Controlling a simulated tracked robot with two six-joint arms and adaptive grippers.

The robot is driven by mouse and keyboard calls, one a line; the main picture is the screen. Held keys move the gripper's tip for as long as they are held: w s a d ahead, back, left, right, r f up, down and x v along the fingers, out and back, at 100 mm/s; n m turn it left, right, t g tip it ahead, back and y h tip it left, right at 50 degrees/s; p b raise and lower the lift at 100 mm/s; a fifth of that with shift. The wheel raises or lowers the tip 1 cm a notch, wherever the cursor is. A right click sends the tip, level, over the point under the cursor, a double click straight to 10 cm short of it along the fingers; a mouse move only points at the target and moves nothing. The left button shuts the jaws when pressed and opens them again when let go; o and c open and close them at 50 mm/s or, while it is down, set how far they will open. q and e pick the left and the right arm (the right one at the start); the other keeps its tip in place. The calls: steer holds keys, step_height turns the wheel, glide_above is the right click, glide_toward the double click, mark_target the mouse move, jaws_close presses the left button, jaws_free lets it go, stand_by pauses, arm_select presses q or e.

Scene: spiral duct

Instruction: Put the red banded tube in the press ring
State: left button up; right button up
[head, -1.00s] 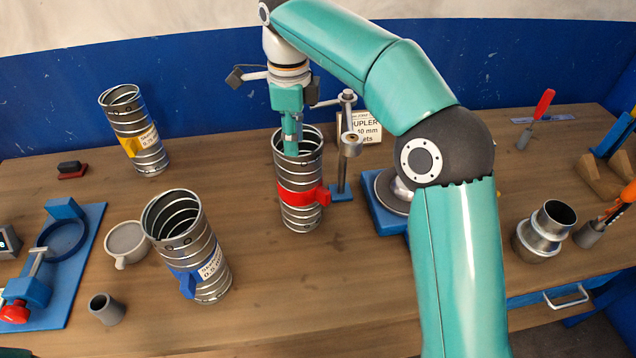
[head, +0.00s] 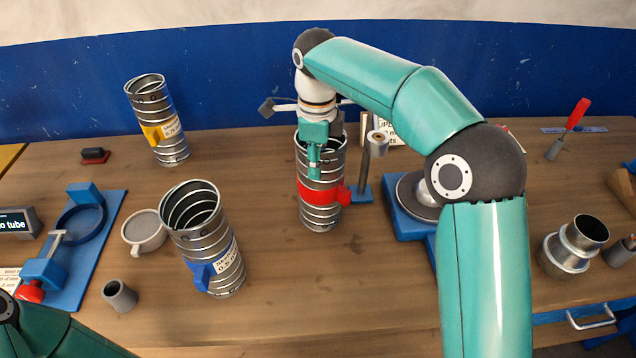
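The red banded tube (head: 319,213) is an upright spiral metal duct with a red band and a red tab on its right side. It stands on the bench at the middle of the head view. My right gripper (head: 314,172) points down at the tube's near upper rim and overlaps it. Its fingers look close together, but whether they clasp the wall is not clear. The press ring (head: 80,222) is a dark blue ring on a blue base at the left, with a red-knobbed clamp beside it. My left arm shows at the lower left; its gripper is out of view.
A blue-banded tube (head: 208,240) stands between the press ring and the red banded tube. A yellow-banded tube (head: 161,125) stands behind. A grey cup (head: 144,232) and small grey cylinder (head: 120,296) lie near the ring. A post (head: 366,165) stands right of the red banded tube.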

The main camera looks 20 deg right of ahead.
jaws_close()
steer(key=shift+r, duration=0.15)
stand_by(0.4)
